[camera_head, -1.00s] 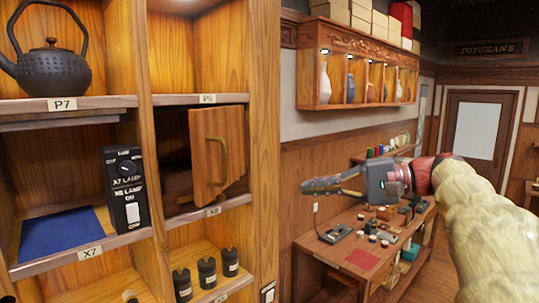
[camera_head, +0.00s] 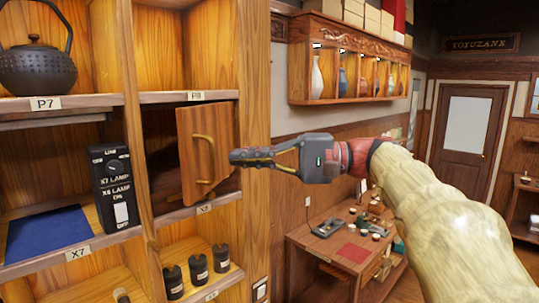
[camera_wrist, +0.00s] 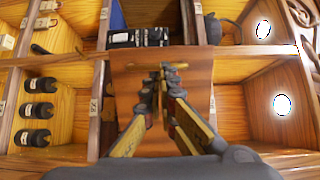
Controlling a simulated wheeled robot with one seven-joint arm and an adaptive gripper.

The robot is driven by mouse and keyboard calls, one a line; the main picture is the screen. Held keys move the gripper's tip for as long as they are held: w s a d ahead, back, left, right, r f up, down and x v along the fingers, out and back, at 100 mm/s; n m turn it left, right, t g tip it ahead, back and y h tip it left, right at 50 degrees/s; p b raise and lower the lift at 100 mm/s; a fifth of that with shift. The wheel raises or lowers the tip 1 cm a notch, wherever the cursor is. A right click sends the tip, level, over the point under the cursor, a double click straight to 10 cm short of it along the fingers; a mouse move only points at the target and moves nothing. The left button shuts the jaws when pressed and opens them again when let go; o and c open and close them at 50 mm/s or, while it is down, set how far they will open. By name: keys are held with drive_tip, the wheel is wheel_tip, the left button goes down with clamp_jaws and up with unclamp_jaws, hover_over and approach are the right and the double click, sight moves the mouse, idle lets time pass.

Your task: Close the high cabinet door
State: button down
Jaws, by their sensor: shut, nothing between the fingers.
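The wooden cabinet door (camera_head: 207,150) hangs ajar in the compartment between the P8 and X8 labels, with the dark inside showing behind it. It has a curved brass handle (camera_head: 205,160) on its face. My gripper (camera_head: 236,156) is shut and empty, with its fingertips at the right side of the door in the head view. In the wrist view the door (camera_wrist: 190,72) fills the middle, and my closed fingertips (camera_wrist: 168,72) lie in front of it. The fingers hide part of the door, and I cannot tell whether they touch it.
A black lamp switch box (camera_head: 115,187) and blue cloth (camera_head: 48,234) are in the X7 compartment. A dark teapot (camera_head: 38,68) stands above. Black canisters (camera_head: 197,268) stand below the door. A wall cabinet with vases (camera_head: 300,85) and a desk (camera_head: 345,245) are at the right.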

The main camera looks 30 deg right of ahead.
sight(193, 159)
drive_tip(key=shift+x, duration=1.3)
drive_tip(key=shift+a, duration=0.15)
drive_tip(key=w+a+m+t+h+b, duration=0.1)
drive_tip(key=a, duration=0.1)
drive_tip(key=w+a+m+t+h+b, duration=0.1)
drive_tip(key=a+b, duration=0.1)
drive_tip(key=w+a+m+t+h+b, duration=0.1)
drive_tip(key=a+t+b, duration=0.1)
drive_tip(key=shift+w+a+f, duration=0.1)
drive_tip(key=shift+w+f, duration=0.05)
drive_tip(key=shift+f, duration=0.05)
drive_tip(key=w+a, duration=0.1)
drive_tip(key=w+a+b, duration=0.1)
drive_tip(key=w, duration=0.1)
drive_tip(key=shift+w+a+m+h, duration=0.15)
drive_tip(key=shift+m+h, duration=0.25)
drive_tip(key=shift+w+a+r+b, duration=0.2)
drive_tip(key=shift+w+a+b, duration=0.15)
drive_tip(key=shift+w+a, duration=0.15)
drive_tip(key=shift+f, duration=0.1)
